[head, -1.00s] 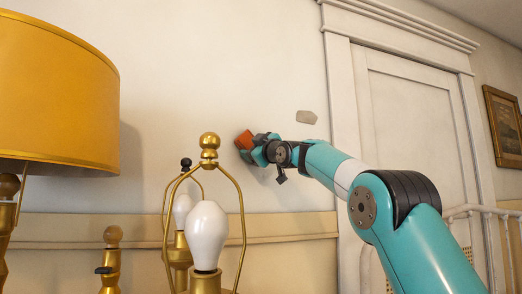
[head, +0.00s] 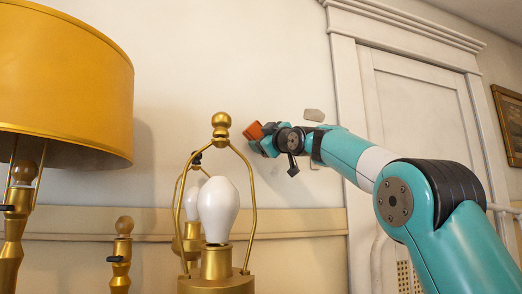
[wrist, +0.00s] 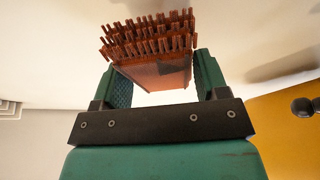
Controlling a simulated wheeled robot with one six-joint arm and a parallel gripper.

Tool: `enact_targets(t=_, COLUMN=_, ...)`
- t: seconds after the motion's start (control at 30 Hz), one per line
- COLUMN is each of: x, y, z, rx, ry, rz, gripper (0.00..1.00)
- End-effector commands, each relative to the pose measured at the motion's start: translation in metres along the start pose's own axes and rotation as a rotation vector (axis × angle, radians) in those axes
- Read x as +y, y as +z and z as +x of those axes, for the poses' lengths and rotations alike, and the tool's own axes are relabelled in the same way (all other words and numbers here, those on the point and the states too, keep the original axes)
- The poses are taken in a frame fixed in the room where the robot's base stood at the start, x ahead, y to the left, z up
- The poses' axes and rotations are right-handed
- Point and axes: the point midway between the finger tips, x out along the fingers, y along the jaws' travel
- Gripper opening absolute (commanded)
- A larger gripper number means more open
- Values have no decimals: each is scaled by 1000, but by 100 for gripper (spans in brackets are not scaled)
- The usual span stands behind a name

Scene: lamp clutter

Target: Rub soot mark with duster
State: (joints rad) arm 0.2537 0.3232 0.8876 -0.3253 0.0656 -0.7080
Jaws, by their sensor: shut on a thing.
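The duster is an orange-brown block with rows of bristles. It shows in the head view (head: 254,132) and in the wrist view (wrist: 155,72). My gripper (head: 264,143) is shut on it; in the wrist view the two green fingers (wrist: 152,88) clasp its sides, bristles outward. I cannot tell whether the duster touches the wall. The patch is not clear in the wrist view.
A gold lamp with a bare white bulb (head: 218,210) and harp stands in front, below my gripper. A yellow-shaded lamp (head: 65,85) is at left, with a brass post (head: 121,255) nearby. A white door (head: 425,115) is at right. The upper wall is clear.

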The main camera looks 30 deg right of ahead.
Motion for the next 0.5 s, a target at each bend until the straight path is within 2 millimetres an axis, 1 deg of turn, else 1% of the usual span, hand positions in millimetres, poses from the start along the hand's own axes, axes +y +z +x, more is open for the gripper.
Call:
enact_targets(t=0.03, x=-2, y=1, z=-5, rx=0, ry=0, rz=0, gripper=48)
enact_targets(t=0.13, x=-1, y=-2, z=-8, rx=-1, ry=0, rz=0, gripper=48)
enact_targets(t=0.5, x=0, y=-4, z=-10, rx=0, ry=0, rz=0, gripper=48)
